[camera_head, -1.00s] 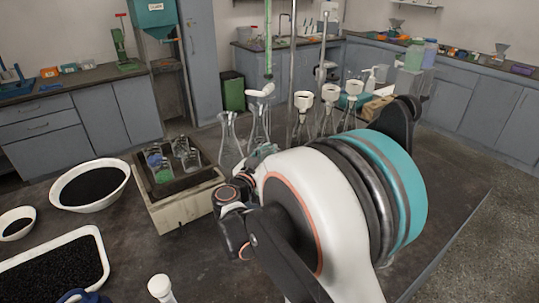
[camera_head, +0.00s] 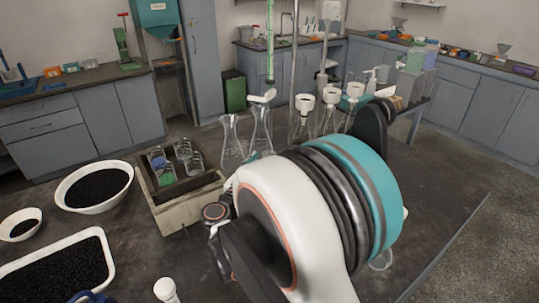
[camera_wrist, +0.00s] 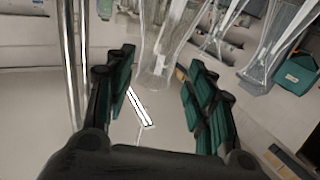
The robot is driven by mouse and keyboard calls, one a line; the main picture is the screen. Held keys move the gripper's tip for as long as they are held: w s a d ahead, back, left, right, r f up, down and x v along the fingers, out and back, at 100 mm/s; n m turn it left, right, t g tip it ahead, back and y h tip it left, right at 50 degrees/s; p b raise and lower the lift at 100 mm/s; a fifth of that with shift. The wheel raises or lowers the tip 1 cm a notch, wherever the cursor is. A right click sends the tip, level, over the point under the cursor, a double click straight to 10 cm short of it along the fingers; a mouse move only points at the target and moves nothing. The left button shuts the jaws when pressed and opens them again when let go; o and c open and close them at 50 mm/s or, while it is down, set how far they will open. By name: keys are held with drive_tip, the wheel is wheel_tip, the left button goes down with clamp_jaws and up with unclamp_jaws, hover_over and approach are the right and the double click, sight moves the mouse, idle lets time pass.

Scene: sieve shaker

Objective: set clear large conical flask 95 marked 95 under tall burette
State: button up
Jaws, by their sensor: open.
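Two clear large conical flasks stand side by side on the dark bench in the head view, a left one (camera_head: 232,148) and a right one (camera_head: 262,135). I cannot read a 95 on either. A tall green-tinted burette (camera_head: 270,45) hangs upright above the right flask, near a metal rod. A white piece (camera_head: 262,97) sits at the right flask's mouth. My gripper (camera_wrist: 160,98) is open in the wrist view, with nothing clasped. A clear glass vessel (camera_wrist: 158,62) shows beyond and between its fingers. In the head view my arm hides the gripper.
Several flasks with white funnels (camera_head: 304,104) stand to the right, close to the large flasks. A wooden box (camera_head: 180,214) holding small flasks is at left. Bowls of black grains (camera_head: 95,190) and a white tray (camera_head: 104,243) lie further left.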

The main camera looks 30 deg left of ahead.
drive_tip(key=s+p, duration=0.1)
drive_tip(key=s, duration=0.7)
drive_tip(key=shift+s, duration=0.4)
drive_tip(key=shift+w+d+r, duration=0.1)
drive_tip(key=shift+d, duration=0.1)
